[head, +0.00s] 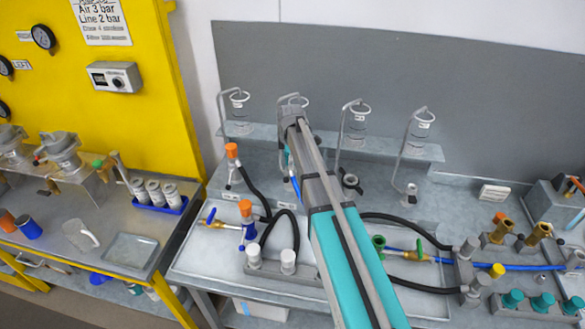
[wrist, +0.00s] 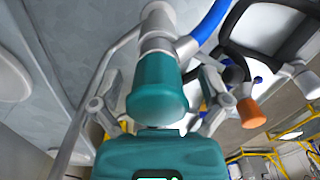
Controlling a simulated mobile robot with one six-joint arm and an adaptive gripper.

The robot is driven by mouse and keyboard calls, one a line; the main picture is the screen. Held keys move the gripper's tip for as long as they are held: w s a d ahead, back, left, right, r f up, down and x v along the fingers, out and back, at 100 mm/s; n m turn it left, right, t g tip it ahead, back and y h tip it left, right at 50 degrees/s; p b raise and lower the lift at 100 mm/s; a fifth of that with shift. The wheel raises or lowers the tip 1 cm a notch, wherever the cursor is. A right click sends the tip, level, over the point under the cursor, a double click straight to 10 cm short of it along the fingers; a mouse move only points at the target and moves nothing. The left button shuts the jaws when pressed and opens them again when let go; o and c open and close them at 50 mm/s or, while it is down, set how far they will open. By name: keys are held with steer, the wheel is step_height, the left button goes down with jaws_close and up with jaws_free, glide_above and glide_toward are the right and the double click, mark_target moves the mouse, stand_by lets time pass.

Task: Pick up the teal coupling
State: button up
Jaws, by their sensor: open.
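A teal coupling (wrist: 157,88) with a grey metal upper part fills the middle of the wrist view. A blue hose runs off from it to the upper right. My gripper (wrist: 158,76) is open, with one finger on each side of the coupling. Gaps show between the fingers and it, so it is not gripped. In the head view my arm reaches to the back bench and hides most of this spot. Only a teal sliver (head: 287,153) and a bit of blue hose (head: 296,188) show beside the arm.
Wire stands with rings (head: 357,110) line the back shelf, close to my arm. Orange-capped fittings (head: 245,208) and black hoses lie left of it. More teal-topped parts (head: 543,302) stand at the front right. A yellow panel (head: 120,110) stands at the left.

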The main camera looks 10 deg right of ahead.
steer(key=shift+f, duration=0.45)
stand_by(0.3)
steer(key=c, duration=1.2)
